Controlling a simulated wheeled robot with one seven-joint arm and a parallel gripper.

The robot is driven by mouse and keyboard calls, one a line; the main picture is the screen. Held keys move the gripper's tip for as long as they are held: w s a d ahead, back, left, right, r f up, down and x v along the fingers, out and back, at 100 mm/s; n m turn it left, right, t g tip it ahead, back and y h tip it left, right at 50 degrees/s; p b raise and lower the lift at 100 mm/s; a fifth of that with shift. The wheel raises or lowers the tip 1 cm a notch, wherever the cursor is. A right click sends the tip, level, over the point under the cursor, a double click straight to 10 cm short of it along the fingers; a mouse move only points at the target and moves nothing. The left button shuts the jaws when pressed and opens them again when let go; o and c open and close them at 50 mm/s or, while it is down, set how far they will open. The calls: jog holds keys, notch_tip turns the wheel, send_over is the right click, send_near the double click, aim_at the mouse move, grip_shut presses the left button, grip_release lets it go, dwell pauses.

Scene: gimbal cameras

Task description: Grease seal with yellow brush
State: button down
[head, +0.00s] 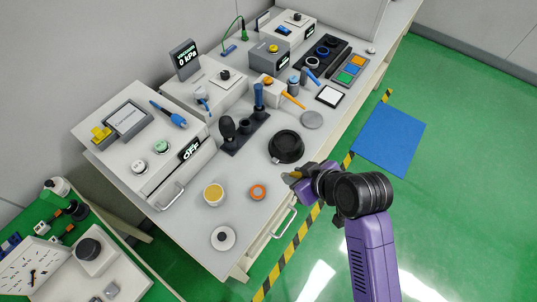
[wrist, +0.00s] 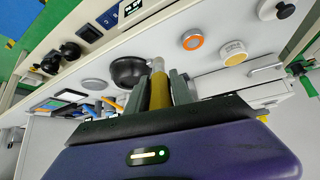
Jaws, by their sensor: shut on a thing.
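My gripper (head: 302,172) is shut on a yellow brush (wrist: 160,90). The brush stands between the two fingers in the wrist view, with a pale tip (wrist: 157,64) pointing away from me. In the head view, the gripper is above the bench's front edge, right of a black bowl (head: 286,148). An orange ring (head: 257,192), possibly the seal, lies flat on the bench and also shows in the wrist view (wrist: 192,40). A white tub with yellow content (head: 213,195) stands left of the ring. The brush is apart from both.
A white disc with a dark knob (head: 223,238) lies near the bench's front corner. A black holder (head: 240,137) with upright tools stands behind the bowl. A grey disc (head: 312,119) lies farther right. A drawer handle (head: 284,222) sticks out in front.

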jog(key=a+r+n+g+y+p, duration=0.2)
jog(key=a+r+n, duration=0.5)
jog(key=a+r, duration=0.1)
jog(key=shift+y, duration=0.3)
jog(key=f+b, duration=0.2)
jog(key=s+f+b, duration=0.1)
jog(key=f+b, duration=0.2)
jog(key=shift+d+f, duration=0.1)
jog(key=shift+f, duration=0.05)
jog(key=shift+d, duration=0.1)
